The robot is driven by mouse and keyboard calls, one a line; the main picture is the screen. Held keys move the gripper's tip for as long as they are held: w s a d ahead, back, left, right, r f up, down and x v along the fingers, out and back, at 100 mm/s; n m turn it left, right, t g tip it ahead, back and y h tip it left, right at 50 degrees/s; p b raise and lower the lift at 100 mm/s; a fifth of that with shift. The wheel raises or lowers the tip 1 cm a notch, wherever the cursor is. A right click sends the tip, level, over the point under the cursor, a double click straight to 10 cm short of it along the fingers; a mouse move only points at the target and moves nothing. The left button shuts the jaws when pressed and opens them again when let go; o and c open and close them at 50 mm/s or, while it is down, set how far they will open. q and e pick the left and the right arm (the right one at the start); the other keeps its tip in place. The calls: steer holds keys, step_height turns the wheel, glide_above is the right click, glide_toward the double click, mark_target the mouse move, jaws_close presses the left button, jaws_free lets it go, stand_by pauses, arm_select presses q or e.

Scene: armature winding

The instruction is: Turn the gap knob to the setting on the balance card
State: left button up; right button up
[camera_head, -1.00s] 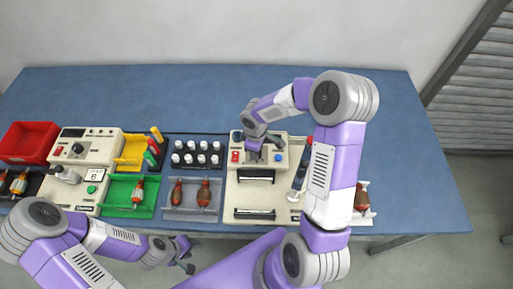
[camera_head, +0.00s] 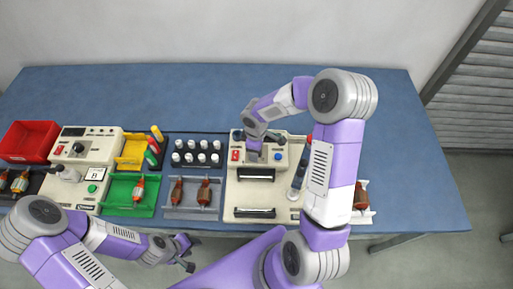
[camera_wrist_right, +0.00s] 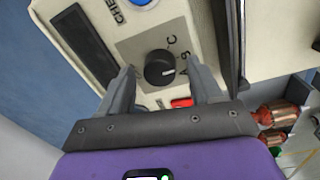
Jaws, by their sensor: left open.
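The gap knob (camera_wrist_right: 160,68) is a black round knob on a grey plate with the letters A, B and C beside it. Its white mark points to the lower right, nearest the A. My right gripper (camera_wrist_right: 159,76) is open with one finger on each side of the knob; I cannot tell whether they touch it. In the head view, my right gripper (camera_head: 254,148) is over the cream machine (camera_head: 236,200) and hides the knob. The balance card (camera_head: 95,174) is a small white card at the left that appears to read B. My left gripper (camera_head: 187,252) is open and empty at the front edge.
A red bin (camera_head: 28,139), a tester with a dial (camera_head: 104,146), a green tray (camera_head: 120,207) and a grey armature rack (camera_head: 188,213) stand to the left. Several white-capped bottles (camera_head: 196,152) stand behind the rack. The blue table (camera_head: 400,130) is clear at the back and right.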

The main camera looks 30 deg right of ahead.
steer(key=shift+s+a+r+p, duration=0.1)
steer(key=shift+r+p, duration=0.3)
steer(key=shift+r, duration=1.5)
steer(key=shift+s+a+r+p, duration=0.1)
steer(key=shift+r+p, duration=0.25)
steer(key=shift+r, duration=1.5)
steer(key=shift+r, duration=0.1)
